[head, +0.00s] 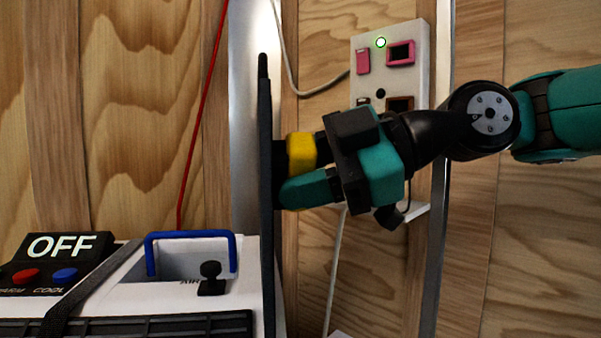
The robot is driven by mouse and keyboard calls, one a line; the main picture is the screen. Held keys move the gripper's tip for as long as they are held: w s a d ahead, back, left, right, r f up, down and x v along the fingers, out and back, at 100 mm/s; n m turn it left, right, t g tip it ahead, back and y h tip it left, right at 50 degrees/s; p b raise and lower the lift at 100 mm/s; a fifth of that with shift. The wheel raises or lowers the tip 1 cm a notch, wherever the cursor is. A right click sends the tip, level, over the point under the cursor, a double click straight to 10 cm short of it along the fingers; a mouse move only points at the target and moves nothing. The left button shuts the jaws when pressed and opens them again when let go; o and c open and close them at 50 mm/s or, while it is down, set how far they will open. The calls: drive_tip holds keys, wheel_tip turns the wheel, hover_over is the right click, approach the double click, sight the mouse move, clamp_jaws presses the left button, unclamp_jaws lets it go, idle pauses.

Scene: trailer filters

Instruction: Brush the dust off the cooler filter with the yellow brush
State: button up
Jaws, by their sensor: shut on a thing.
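My gripper (308,170) comes in from the right and is shut on the yellow brush (301,150). Only part of the brush's yellow body shows between and beside the fingers. Its dark left end (280,160) meets or nearly meets a thin black upright panel (265,130), which looks like the cooler filter seen edge-on. I cannot tell contact for sure. The panel stands along the right side of the white cooler (130,300). Its broad face is turned away from view, so dust on it cannot be seen.
The cooler top has a blue handle (190,236), a black knob (211,277) and an OFF display (62,246) with red and blue buttons. A red cord (203,110) hangs behind. A wall socket panel (416,60) with cables is behind my gripper. Wooden walls close the back.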

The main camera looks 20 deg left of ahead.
drive_tip(key=shift+w+a+p, duration=0.35)
drive_tip(key=shift+w+p, duration=0.05)
drive_tip(key=shift+w, duration=0.2)
drive_tip(key=shift+w+a+p, duration=0.3)
drive_tip(key=shift+w+p, duration=0.05)
drive_tip(key=shift+w, duration=0.2)
drive_tip(key=w+a+p, duration=0.5)
drive_tip(key=w+p, duration=0.3)
drive_tip(key=p, duration=0.2)
drive_tip(key=shift+w, duration=0.4)
